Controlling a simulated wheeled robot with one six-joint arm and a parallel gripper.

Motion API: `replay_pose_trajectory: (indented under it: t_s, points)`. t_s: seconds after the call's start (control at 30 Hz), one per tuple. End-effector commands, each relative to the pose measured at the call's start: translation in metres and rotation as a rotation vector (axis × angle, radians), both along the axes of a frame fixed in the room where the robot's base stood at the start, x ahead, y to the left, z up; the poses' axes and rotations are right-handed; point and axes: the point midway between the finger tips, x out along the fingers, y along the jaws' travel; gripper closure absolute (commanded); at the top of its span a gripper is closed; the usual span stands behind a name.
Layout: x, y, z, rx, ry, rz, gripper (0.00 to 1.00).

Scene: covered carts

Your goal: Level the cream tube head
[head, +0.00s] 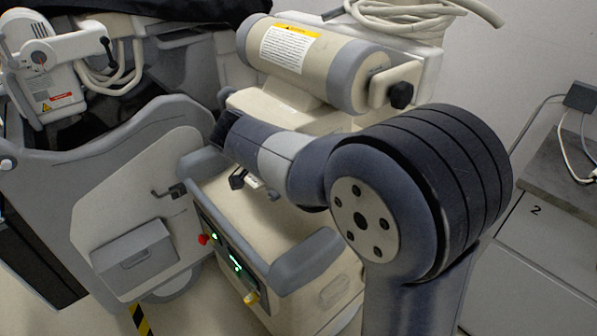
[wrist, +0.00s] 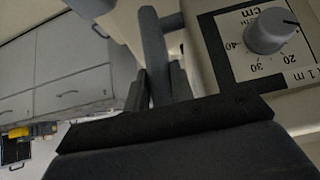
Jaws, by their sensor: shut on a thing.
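The cream tube head (head: 305,62), a cylinder with grey end bands and a yellow-topped label, lies across the cart top. It slopes down to the right in the head view. A black knob (head: 401,95) sits at its right end. My gripper (wrist: 162,80) is shut on a grey bar (wrist: 153,38), which rises between its dark fingers in the wrist view. Beside the bar is a cream panel with a grey dial (wrist: 271,31) on a cm scale. In the head view my arm reaches in below the tube head, and the fingertips are not clearly seen.
The cart body (head: 233,215) below has a grey front bumper and lit green displays. A second covered cart (head: 140,190) stands close on the left, with a white head (head: 48,75) and cables. A grey-topped cabinet (head: 560,185) is at the right. A pale hose (head: 415,12) lies behind.

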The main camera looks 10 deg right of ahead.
Motion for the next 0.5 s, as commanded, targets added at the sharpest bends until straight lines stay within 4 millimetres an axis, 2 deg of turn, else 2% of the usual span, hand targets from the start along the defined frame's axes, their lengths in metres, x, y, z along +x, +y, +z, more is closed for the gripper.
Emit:
replay_pose_trajectory:
  t_s: [0.03,0.3,0.5]
  points:
    - [-0.0007,-0.0003,-0.0024,0.002,0.005,-0.003,0.77]
    - [-0.0004,-0.0002,-0.0011,0.001,0.002,-0.001,0.55]
    - [-0.0003,0.0001,-0.0003,0.0,0.001,-0.001,0.55]
